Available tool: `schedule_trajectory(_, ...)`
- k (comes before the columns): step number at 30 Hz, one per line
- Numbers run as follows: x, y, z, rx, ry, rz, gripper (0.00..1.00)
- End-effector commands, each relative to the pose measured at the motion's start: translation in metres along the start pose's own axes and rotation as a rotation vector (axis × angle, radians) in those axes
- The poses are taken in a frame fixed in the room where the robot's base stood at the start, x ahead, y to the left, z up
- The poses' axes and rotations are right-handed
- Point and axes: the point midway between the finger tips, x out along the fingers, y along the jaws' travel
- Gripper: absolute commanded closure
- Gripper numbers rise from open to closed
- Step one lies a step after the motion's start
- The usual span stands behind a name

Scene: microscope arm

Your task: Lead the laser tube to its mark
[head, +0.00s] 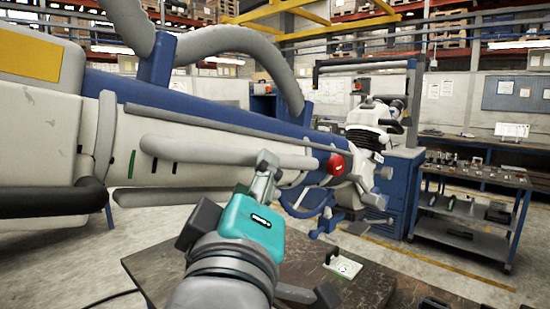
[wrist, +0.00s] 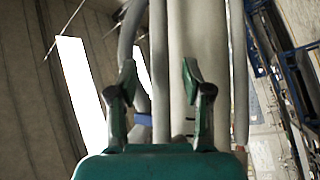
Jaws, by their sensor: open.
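A large white and blue arm (head: 200,125) reaches in from the left in the head view, with thick grey tubes along it. I cannot tell for sure which tube is the laser tube; one straight grey tube (head: 190,153) runs along its near side towards a red knob (head: 336,163). My gripper (head: 267,163) overlaps this tube's right part in the head view. In the wrist view my gripper (wrist: 160,90) is open, and grey tubes (wrist: 200,35) show behind and between its fingers. Contact is not clear. No mark for the tube is certain.
A dark table (head: 390,290) stands below my gripper, with a small white plate with a green spot (head: 347,266) on it. A blue cart (head: 450,210) with small parts stands at the right. Grey floor lies between them.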

Motion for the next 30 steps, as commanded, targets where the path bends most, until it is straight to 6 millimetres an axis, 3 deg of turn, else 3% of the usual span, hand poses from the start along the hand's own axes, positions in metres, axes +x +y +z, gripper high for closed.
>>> schedule_trajectory(6, 0.038, 0.001, 0.001, 0.000, -0.002, 0.001, 0.50)
schedule_trajectory(12, 0.059, 0.000, 0.000, 0.000, 0.000, 0.000, 0.50)
schedule_trajectory(24, 0.065, 0.000, 0.000, 0.001, 0.001, 0.001, 0.50)
schedule_trajectory(30, 0.065, 0.000, 0.000, 0.001, 0.001, 0.000, 1.00)
